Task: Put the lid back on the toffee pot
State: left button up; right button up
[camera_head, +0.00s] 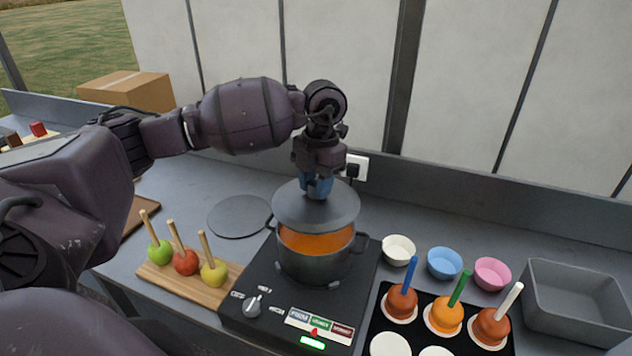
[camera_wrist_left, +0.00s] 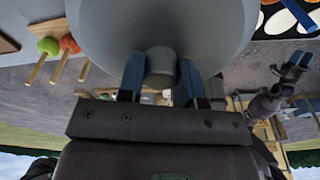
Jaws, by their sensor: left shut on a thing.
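The grey round lid (camera_head: 340,212) is in the air over the dark toffee pot (camera_head: 318,268), a little towards its back. Orange toffee (camera_head: 316,241) shows in the front of the pot's mouth, and the back is hidden under the lid. My left gripper (camera_head: 317,188) points down and is shut on the lid's knob.
The pot stands on a black hob (camera_head: 250,283) with a knob and buttons. Left are three apples on sticks on a wooden board (camera_head: 170,280) and a flat grey disc (camera_head: 238,216). Right are paper cups (camera_head: 444,263), a black tray (camera_head: 416,343) with dipped apples and a grey bin (camera_head: 570,310).

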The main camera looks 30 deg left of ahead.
aim_at(316, 204)
pick_arm(q)
jog(key=shift+f+b, duration=0.8)
jog(key=shift+f, duration=0.9)
jog(key=shift+f+b, duration=0.6)
jog(key=shift+f, duration=0.55)
jog(key=shift+f+b, duration=0.15)
jog(key=shift+b, duration=0.2)
dwell(0.4)
jog(key=o, duration=1.1)
jog(key=shift+c, duration=0.2)
jog(key=shift+o, duration=0.5)
jog(key=o, duration=0.4)
